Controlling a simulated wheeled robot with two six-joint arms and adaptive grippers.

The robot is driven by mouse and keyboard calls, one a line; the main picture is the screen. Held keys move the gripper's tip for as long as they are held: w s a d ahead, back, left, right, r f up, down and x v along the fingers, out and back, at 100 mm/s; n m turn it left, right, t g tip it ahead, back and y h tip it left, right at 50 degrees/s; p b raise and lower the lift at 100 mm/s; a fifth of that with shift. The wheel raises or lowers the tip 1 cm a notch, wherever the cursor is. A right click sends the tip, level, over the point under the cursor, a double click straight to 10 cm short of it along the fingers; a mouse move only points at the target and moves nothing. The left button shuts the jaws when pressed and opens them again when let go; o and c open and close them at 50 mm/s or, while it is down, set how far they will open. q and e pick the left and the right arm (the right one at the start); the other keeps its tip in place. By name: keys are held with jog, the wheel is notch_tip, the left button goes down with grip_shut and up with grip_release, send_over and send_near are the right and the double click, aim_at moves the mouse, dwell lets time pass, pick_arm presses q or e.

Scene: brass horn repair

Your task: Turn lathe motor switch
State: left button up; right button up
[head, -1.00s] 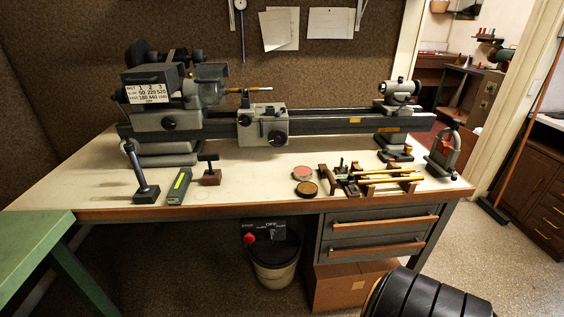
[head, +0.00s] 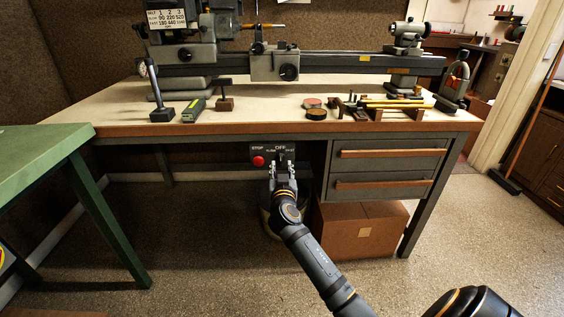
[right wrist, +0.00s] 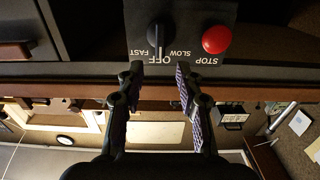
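The lathe motor switch panel (head: 259,150) hangs under the bench's front edge, left of the drawers. In the right wrist view, upside down, it shows a black rotary switch knob (right wrist: 159,33) with its pointer toward OFF, between SLOW and FAST. A red STOP button (right wrist: 216,39) sits beside the knob; it also shows in the head view (head: 258,161). My right gripper (right wrist: 158,74) is open and empty, its two fingers apart and roughly lined up with the knob. The knob is not clearly between them. In the head view my right gripper (head: 284,168) partly covers the panel. My left gripper is out of view.
The lathe (head: 330,64) stands on the bench (head: 245,122) above the panel. Drawers (head: 388,153) and a cardboard box (head: 362,229) are to the right. A bin (head: 265,215) stands behind my right arm. A green table (head: 45,150) is at left.

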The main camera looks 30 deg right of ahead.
aim_at(281, 158)
jog(key=x, duration=0.5)
jog(key=shift+w+d, duration=0.15)
jog(key=shift+w, duration=0.2)
jog(key=shift+c, duration=0.3)
grip_shut()
